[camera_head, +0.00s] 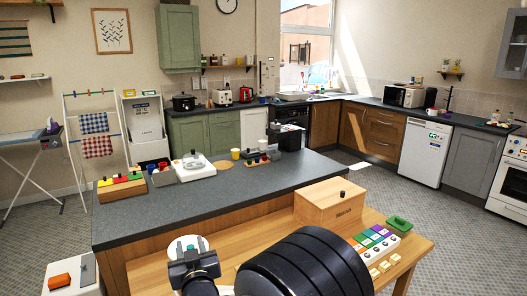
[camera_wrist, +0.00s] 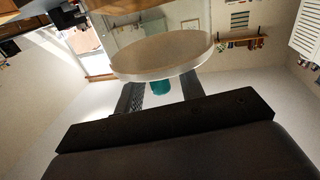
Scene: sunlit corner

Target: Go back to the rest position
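My gripper (camera_head: 192,262) is raised in front of the wooden bench, at the lower middle of the head view. A round, pale, lid-like disc (camera_head: 180,246) with a teal middle is at its fingertips. In the wrist view the disc (camera_wrist: 165,55) has a beige face and a white rim. Its teal knob (camera_wrist: 160,88) sits between the two dark fingers of my gripper (camera_wrist: 162,90). The gripper looks shut on this knob, though the exact contact is partly hidden. The disc looks clear of any surface.
The dark-topped counter (camera_head: 240,189) holds several small items along its far side. A white stand (camera_head: 88,276) is at the lower left.

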